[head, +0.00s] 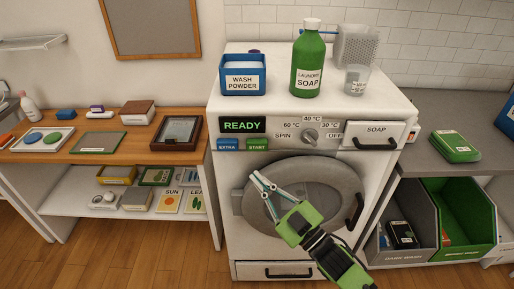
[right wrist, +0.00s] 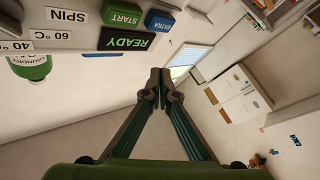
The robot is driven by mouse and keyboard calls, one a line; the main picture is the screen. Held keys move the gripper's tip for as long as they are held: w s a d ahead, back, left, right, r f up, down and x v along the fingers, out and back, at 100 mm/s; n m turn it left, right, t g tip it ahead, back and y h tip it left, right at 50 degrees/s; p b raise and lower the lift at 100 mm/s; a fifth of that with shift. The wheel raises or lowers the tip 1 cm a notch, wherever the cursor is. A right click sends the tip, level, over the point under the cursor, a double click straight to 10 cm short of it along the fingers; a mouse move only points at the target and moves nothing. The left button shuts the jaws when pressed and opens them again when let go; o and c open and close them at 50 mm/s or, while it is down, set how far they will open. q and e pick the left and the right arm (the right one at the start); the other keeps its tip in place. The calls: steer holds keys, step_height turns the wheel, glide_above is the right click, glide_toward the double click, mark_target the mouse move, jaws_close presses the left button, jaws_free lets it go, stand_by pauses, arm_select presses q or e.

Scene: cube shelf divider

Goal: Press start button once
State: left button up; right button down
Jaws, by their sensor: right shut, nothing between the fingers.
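The green START button (head: 264,144) sits on the washing machine's front panel (head: 350,138), right of the blue EXTRA button (head: 228,144) and under the lit READY display (head: 243,125). My right gripper (head: 262,181) is shut and empty in front of the machine's door, below START in the head view and apart from it in the picture. In the right wrist view the closed fingertips (right wrist: 160,88) point past the START button (right wrist: 123,15), which shows upside down near the top. My left gripper is not in view.
The round door (head: 325,190) is closed. A dial (head: 310,135) and soap drawer (head: 376,134) are on the panel. A green laundry bottle (head: 308,65) and wash powder box (head: 243,78) stand on top. A wooden counter (head: 100,150) is at left.

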mark_target(253, 146)
steer(key=w+b, duration=0.4)
steer(key=w, duration=0.4)
steer(key=shift+w, duration=0.4)
stand_by(1.1)
steer(key=shift+w+b, duration=0.35)
steer(key=shift+w, duration=0.1)
steer(key=shift+w+b, duration=0.35)
steer(key=shift+w, duration=0.25)
stand_by(0.6)
steer(key=shift+s, duration=0.15)
stand_by(0.3)
steer(key=shift+s+p, duration=0.65)
steer(key=shift+s, duration=0.25)
